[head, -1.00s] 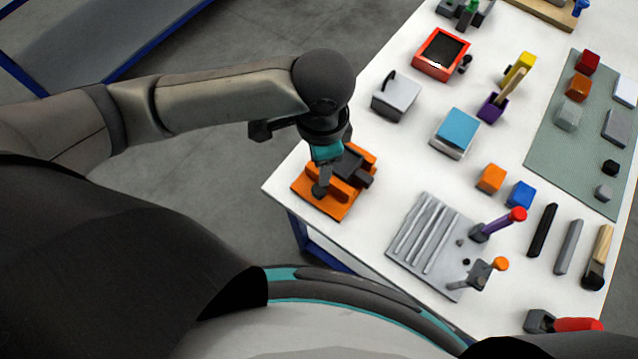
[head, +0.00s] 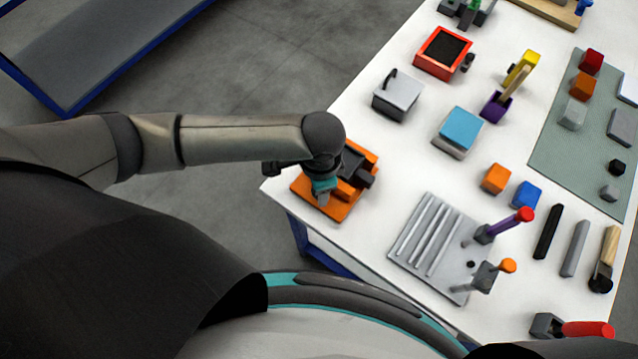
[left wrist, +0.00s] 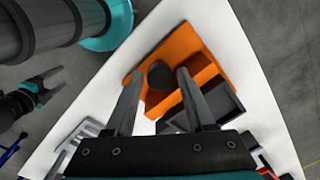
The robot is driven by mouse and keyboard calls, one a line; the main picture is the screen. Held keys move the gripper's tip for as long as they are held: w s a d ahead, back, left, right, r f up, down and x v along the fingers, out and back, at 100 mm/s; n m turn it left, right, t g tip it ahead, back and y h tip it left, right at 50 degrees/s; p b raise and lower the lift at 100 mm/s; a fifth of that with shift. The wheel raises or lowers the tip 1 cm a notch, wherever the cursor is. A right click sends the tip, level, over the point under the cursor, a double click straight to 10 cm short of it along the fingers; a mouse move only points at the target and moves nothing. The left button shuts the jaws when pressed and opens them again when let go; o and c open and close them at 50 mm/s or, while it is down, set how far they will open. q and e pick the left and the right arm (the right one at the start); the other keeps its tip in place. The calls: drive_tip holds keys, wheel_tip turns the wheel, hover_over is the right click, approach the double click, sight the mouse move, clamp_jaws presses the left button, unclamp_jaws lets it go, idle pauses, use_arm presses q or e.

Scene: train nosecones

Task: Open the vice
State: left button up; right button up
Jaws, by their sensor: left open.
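The orange vice (head: 342,211) with dark grey parts sits at the near left corner of the white table. In the left wrist view the vice (left wrist: 180,47) shows its orange body, a dark block with a recess and a round dark knob (left wrist: 160,76). My left gripper (head: 322,196) is over the vice in the head view and hides part of it. In the left wrist view my left gripper (left wrist: 161,75) is open, its fingers apart on either side of the knob. I cannot tell whether they touch it. A small dark gripper, apparently my right gripper (left wrist: 42,88), shows at the left.
A grey grooved plate (head: 432,235) with upright handles stands right of the vice. A grey box (head: 398,95), a blue-topped block (head: 459,128) and a red-orange tray (head: 442,54) are farther back. The table's left edge is close to the vice; bare floor lies beyond.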

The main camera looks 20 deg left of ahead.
use_arm(q)
drive_tip(key=shift+c, duration=0.2)
clamp_jaws()
drive_tip(key=shift+r+n+p, duration=0.2)
drive_tip(key=shift+n+p, duration=0.4)
drive_tip(key=shift+p, duration=0.4)
drive_tip(key=n+p, duration=0.4)
drive_tip(key=p, duration=0.1)
drive_tip(key=shift+d, duration=0.1)
drive_tip(key=shift+n+p, duration=0.9)
drive_tip(key=shift+n, duration=0.2)
drive_tip(key=shift+f+n+g, duration=0.15)
drive_tip(key=shift+n+g, duration=0.15)
drive_tip(key=shift+n, duration=0.7)
drive_tip(key=shift+w, duration=0.1)
